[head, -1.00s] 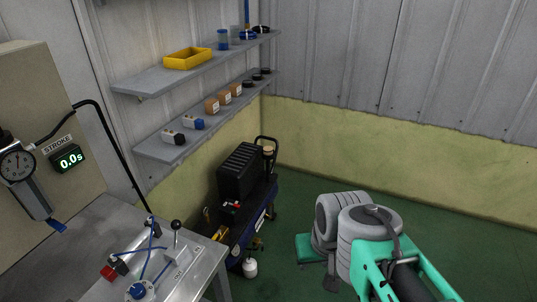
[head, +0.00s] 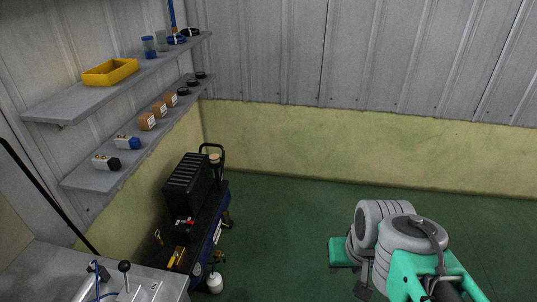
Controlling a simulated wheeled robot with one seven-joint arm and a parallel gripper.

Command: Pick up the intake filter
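A small tan-topped cylinder (head: 214,159) stands at the far end of the black machine on a cart in the corner. It may be the intake filter, but I cannot tell for sure at this size. My arm, grey and teal, is at the lower right, well away from the cart. The end of my arm is mostly hidden behind its own links, and no clear pair of fingertips shows. I cannot see anything held.
The black ribbed machine (head: 187,183) sits on a dark cart with a handle (head: 211,147). A white bottle (head: 214,283) stands on the floor. Wall shelves (head: 80,104) hold a yellow tray (head: 110,72) and small boxes. A metal bench (head: 40,270) is lower left. Green floor (head: 280,220) is clear between.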

